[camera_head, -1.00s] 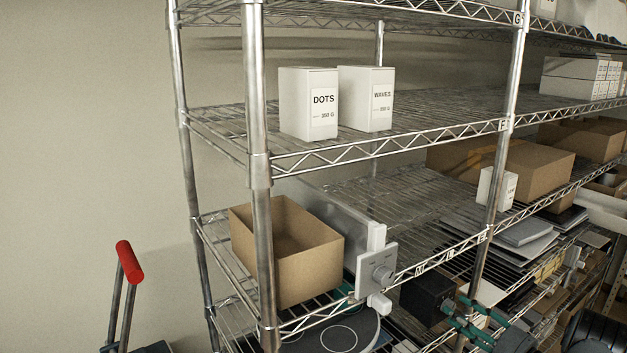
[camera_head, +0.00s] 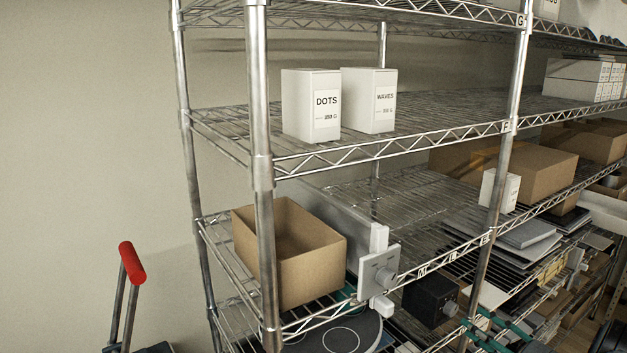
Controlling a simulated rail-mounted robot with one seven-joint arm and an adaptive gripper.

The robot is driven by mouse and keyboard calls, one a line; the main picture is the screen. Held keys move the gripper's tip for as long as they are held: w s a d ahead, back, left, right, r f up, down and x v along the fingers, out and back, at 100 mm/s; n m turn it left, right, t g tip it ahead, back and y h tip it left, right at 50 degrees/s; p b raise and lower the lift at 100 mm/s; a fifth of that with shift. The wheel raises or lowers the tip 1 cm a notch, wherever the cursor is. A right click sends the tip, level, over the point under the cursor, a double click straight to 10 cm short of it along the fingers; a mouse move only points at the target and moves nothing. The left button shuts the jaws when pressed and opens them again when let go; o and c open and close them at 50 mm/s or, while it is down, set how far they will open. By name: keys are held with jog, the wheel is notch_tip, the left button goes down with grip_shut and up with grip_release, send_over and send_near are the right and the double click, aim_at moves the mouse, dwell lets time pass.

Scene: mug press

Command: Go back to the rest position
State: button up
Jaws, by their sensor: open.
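My gripper (camera_head: 474,320) shows at the bottom edge of the head view, right of centre. Its two teal fingers are apart, with nothing visible between them. It is in front of the shelving rack's lower right part, and its rear is cut off by the frame edge. A dark box with a round knob (camera_head: 431,300) is just left of the fingertips on a lower shelf. I cannot tell the depth gap between them.
The wire rack (camera_head: 263,190) fills the middle and right. White DOTS (camera_head: 300,105) and WAVES (camera_head: 366,100) boxes stand on one shelf. A red-handled item (camera_head: 132,263) stands left.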

aim_at(454, 311)
jog(key=v, duration=0.6)
jog(key=x, duration=1.1)
jog(key=shift+w+a, duration=0.25)
jog(key=shift+w+f+n+b, duration=0.1)
jog(key=shift+f+n+b, duration=0.1)
jog(key=shift+n+b, duration=0.7)
jog(key=shift+n, duration=0.5)
jog(key=n+b, duration=0.1)
jog(key=n, duration=0.1)
jog(key=shift+d+n+b, duration=0.1)
jog(key=shift+n+b, duration=0.2)
jog(key=shift+n, duration=0.1)
jog(key=n+b, duration=0.3)
jog(key=n, duration=0.1)
jog(key=shift+f+n, duration=0.1)
jog(key=shift+n, duration=0.2)
jog(key=n+b, duration=0.3)
jog(key=n, duration=0.1)
jog(key=shift+n, duration=0.3)
jog(key=n+b, duration=0.1)
jog(key=n, duration=0.1)
jog(key=n+b, duration=0.1)
jog(key=shift+r+n, duration=0.2)
jog(key=shift+n, duration=0.2)
jog(key=shift+r+n+b, duration=0.15)
jog(key=shift+n+b, duration=0.35)
jog(key=shift+n, duration=0.3)
